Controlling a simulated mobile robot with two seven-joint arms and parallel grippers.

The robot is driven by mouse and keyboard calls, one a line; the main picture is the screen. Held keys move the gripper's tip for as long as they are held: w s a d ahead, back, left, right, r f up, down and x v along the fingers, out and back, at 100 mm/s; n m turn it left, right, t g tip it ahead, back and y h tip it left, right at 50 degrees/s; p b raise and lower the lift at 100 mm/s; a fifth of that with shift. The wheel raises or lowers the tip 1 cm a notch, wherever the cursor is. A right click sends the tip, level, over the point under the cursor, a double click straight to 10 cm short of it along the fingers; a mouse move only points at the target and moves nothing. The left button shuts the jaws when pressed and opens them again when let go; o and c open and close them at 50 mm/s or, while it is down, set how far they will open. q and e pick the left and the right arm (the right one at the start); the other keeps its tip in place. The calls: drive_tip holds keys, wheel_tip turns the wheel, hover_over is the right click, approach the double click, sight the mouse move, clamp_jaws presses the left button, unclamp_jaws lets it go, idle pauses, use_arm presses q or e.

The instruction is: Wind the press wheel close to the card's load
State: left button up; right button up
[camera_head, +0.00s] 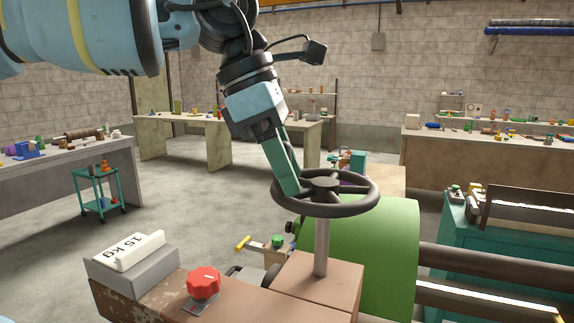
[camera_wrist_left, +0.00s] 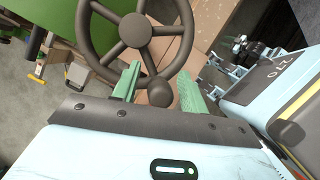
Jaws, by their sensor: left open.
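The press wheel (camera_head: 356,207) is a dark spoked handwheel lying nearly flat on a grey post above a wooden block. In the left wrist view the wheel (camera_wrist_left: 136,30) fills the upper middle, and a round dark knob (camera_wrist_left: 160,93) sits on its near rim. My left gripper (camera_head: 290,188) reaches down to the left rim. Its green fingers (camera_wrist_left: 161,86) are apart, one on either side of the knob in that view; I cannot tell whether they touch it. The white card (camera_head: 133,251) reads "15 kg" and leans on a grey block. My right gripper is not in view.
A red knob (camera_head: 203,281) stands on the bench between card and wheel. A large green drum (camera_head: 385,245) is right beside the wheel post, with dark rails (camera_head: 480,262) running right. A teal cabinet (camera_head: 470,250) stands at the right. Open floor lies behind.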

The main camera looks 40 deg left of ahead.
use_arm(q)
drive_tip(key=shift+f, duration=0.1)
clamp_jaws()
drive_tip(key=shift+a, duration=0.1)
idle(0.4)
